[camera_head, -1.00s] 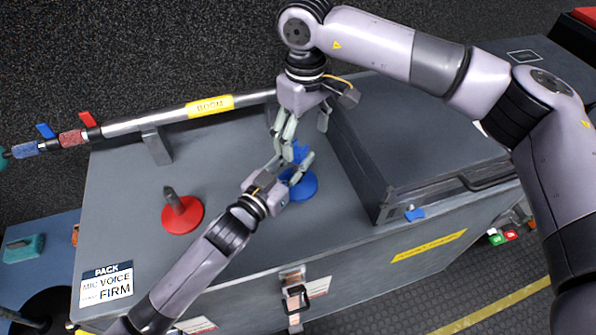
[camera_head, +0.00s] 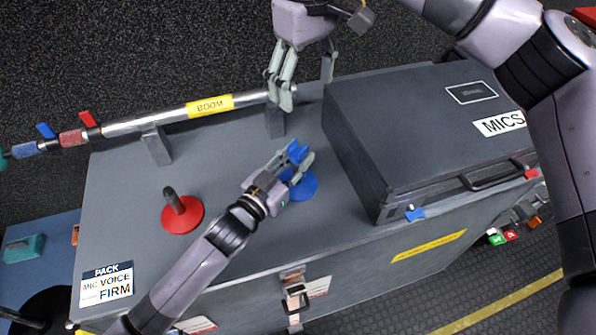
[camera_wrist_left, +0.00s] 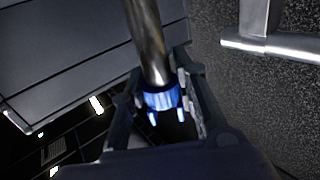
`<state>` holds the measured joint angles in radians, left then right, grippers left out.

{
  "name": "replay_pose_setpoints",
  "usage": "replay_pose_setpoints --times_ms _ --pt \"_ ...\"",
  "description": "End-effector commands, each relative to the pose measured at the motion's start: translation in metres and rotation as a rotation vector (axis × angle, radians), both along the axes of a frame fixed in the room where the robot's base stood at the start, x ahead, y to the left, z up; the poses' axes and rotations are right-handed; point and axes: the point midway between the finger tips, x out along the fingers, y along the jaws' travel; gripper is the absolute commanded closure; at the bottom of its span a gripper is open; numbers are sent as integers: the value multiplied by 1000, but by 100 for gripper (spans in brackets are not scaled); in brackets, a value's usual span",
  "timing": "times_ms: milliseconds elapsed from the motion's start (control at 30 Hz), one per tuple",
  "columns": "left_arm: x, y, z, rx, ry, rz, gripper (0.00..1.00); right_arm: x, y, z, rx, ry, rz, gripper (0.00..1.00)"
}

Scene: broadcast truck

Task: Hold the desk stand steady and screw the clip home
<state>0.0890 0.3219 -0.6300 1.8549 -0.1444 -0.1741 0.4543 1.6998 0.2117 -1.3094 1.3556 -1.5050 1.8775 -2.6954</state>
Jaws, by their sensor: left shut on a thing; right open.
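The blue desk stand stands on the grey case, its round base (camera_head: 306,188) partly behind my left gripper. A blue clip (camera_head: 297,151) sits at the top of its post. In the left wrist view the metal post (camera_wrist_left: 146,42) meets a blue collar (camera_wrist_left: 162,98) with two short prongs. I cannot tell how tightly the clip is seated. My left gripper (camera_head: 294,168) is shut on the stand, just below the clip; its fingers flank the post. My right gripper (camera_head: 307,92) is open and empty, above and apart from the clip, near the case's back edge.
A red desk stand (camera_head: 183,214) with a bare post stands to the left. A boom pole (camera_head: 165,118) lies along the back on supports. A dark box labelled MICS (camera_head: 415,130) stands close on the right. The case top (camera_head: 120,190) is clear around the red stand.

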Motion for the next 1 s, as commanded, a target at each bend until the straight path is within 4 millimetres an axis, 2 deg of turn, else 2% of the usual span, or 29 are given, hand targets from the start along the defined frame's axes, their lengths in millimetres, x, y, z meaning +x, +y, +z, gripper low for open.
replay_pose_setpoints --times_ms 233,267,567,867,1000 --pt "0 0 -1 2 1 0 100 0 0 0 0 0 1 26" --pt "0 0 -1 2 1 0 71 0 0 0 0 0 1 26" --pt "0 0 0 1 1 0 51 0 0 0 -1 1 1 26" --pt "0 0 0 0 0 0 49 0 0 0 -1 1 1 26" --pt "-7 5 -1 0 1 0 49 0 0 0 -1 1 1 26"
